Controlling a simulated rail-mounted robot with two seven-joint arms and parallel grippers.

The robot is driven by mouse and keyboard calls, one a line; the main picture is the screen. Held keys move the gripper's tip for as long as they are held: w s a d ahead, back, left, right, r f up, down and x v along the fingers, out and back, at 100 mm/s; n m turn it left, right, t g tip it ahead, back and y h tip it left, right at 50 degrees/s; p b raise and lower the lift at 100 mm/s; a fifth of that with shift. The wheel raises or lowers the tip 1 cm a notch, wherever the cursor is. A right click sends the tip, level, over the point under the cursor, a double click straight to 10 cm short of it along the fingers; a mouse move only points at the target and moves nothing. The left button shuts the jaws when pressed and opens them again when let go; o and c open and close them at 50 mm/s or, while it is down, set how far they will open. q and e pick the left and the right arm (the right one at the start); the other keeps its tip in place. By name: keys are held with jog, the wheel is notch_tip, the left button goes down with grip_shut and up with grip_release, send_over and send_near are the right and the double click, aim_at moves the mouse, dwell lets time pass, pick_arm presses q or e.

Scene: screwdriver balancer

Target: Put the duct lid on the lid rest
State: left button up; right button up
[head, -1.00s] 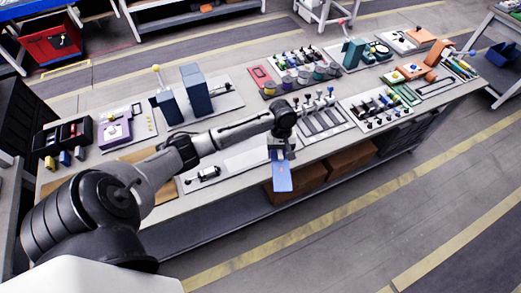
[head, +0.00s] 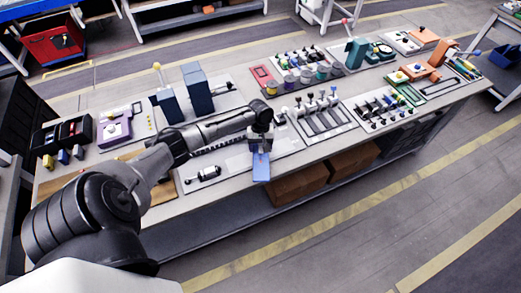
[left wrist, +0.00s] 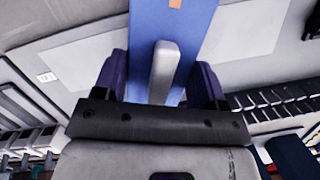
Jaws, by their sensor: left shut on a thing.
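The duct lid (head: 261,170) is a flat blue strip, seen near the front edge of the bench. My left gripper (head: 260,143) is shut on it from above. In the left wrist view the blue lid (left wrist: 185,18) runs up and away from the gripper (left wrist: 163,80), with a grey block-shaped grip between the two dark fingers. An orange mark shows on the lid. A pale grey panel (head: 285,140) lies on the bench under and beside the lid. I cannot tell for sure which surface is the lid rest. My right gripper is out of view.
A dark slotted duct (left wrist: 270,103) lies by the gripper. Blue upright blocks (head: 197,88) stand behind my arm. Cardboard boxes (head: 298,184) sit on the shelf below.

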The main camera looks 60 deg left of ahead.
pick_arm(q)
jog(key=shift+a+x, duration=0.2)
jog(key=shift+x, duration=0.85)
jog(key=shift+w+f, duration=0.1)
jog(key=o, duration=1)
jog(key=shift+f, duration=0.1)
jog(key=shift+o, duration=0.2)
